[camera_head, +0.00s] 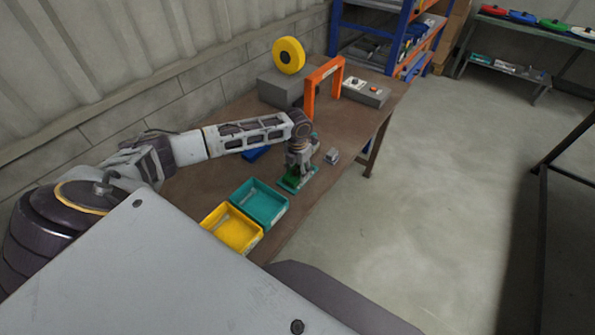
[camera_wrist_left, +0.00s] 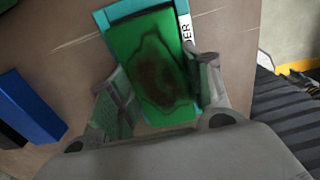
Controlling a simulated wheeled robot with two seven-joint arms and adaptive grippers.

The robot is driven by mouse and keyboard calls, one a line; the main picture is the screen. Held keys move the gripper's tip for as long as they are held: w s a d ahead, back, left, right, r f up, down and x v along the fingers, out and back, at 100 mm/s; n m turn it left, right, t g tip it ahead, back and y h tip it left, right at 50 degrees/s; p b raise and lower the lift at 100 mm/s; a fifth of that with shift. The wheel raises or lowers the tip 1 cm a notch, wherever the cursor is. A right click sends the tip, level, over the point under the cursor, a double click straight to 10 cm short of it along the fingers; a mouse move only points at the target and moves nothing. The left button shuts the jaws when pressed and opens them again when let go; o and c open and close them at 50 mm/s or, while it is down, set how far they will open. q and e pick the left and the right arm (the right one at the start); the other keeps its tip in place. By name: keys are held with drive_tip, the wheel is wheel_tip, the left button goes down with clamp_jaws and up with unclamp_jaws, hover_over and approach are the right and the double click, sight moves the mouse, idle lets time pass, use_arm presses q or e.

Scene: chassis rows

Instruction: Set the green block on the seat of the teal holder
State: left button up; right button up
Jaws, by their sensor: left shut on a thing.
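The green block (camera_wrist_left: 150,65), with a dark patch on its face, is between the two fingers of my left gripper (camera_wrist_left: 160,92) in the left wrist view. The gripper is shut on it. The teal holder (camera_wrist_left: 120,12) shows as a rim past the block's far end, with a white label at its right. In the head view my left gripper (camera_head: 297,172) points down over the green block (camera_head: 289,185) and the holder (camera_head: 312,171). The block covers most of the holder, so I cannot tell whether it rests on the seat. My right gripper is not in view.
A teal bin (camera_head: 259,204) and a yellow bin (camera_head: 232,232) stand at the table's near end. A small grey object (camera_head: 332,157) lies near the gripper. A blue object (camera_head: 255,154) lies behind. An orange arch (camera_head: 324,75) and a grey control box (camera_head: 366,92) stand farther back.

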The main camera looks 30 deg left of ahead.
use_arm(q)
drive_tip(key=shift+s+d+f, duration=0.1)
drive_tip(key=shift+s+f, duration=0.25)
drive_tip(key=shift+f, duration=0.15)
drive_tip(key=o, duration=1.2)
drive_tip(key=shift+o, duration=1.6)
drive_tip(key=shift+w+f, duration=0.15)
drive_tip(key=shift+w, duration=0.1)
drive_tip(key=shift+a+r, duration=0.2)
drive_tip(key=shift+r, duration=0.9)
wheel_tip(320, 180, up, 10)
drive_tip(key=shift+r, duration=0.15)
drive_tip(key=shift+d, duration=0.1)
